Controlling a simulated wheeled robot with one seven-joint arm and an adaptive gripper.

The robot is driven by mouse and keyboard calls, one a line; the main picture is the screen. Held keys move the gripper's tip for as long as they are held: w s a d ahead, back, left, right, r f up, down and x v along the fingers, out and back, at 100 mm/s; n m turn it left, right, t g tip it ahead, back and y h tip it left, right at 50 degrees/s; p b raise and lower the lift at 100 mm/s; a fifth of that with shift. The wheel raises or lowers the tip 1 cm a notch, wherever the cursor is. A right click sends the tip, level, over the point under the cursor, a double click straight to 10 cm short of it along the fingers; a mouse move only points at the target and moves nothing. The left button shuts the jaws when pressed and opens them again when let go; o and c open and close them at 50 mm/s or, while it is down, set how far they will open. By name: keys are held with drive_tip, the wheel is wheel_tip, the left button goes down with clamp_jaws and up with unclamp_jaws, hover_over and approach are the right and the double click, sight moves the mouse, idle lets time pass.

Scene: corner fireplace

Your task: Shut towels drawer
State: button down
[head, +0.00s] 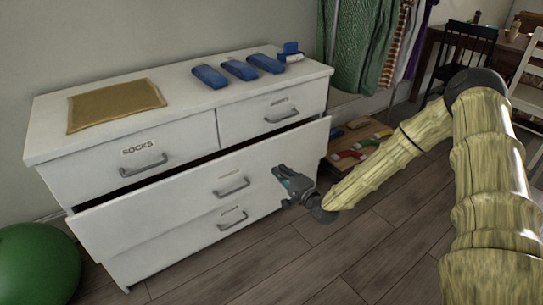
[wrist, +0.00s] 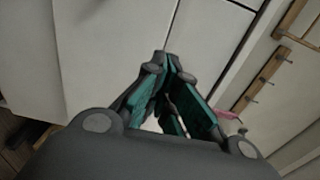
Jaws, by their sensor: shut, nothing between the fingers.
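A white dresser (head: 180,85) stands against the wall. Its wide middle drawer (head: 130,215) is pulled out, with a dark gap along its top edge; the small label above its handle (head: 232,187) is too blurred to read. The drawer below it (head: 185,240) has its own handle (head: 232,218). My gripper (head: 280,174) is shut and empty in front of the right part of the middle drawer's face, right of the handle. The wrist view shows the green-padded fingers (wrist: 168,62) together, close to a white panel. I cannot tell whether they touch it.
Two upper drawers, one marked SOCKS (head: 130,162), look shut. A tan cloth (head: 115,103) and several blue items (head: 238,69) lie on top. A green ball (head: 38,262) is at left; a low wooden rack (head: 358,142) stands right. The floor in front (head: 300,255) is clear.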

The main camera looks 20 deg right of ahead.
sight(255, 148)
drive_tip(key=b+x, duration=0.3)
drive_tip(key=x, duration=1)
drive_tip(key=shift+w+a, duration=0.15)
drive_tip(key=shift+w, duration=0.25)
drive_tip(key=shift+w, duration=0.1)
drive_tip(key=b+x, duration=0.1)
drive_tip(key=x, duration=0.3)
drive_tip(key=shift+w+a+f+b, duration=0.1)
drive_tip(key=shift+w+b, duration=0.2)
drive_tip(key=shift+w, duration=0.2)
drive_tip(key=shift+r, duration=0.35)
drive_tip(key=shift+w, duration=0.1)
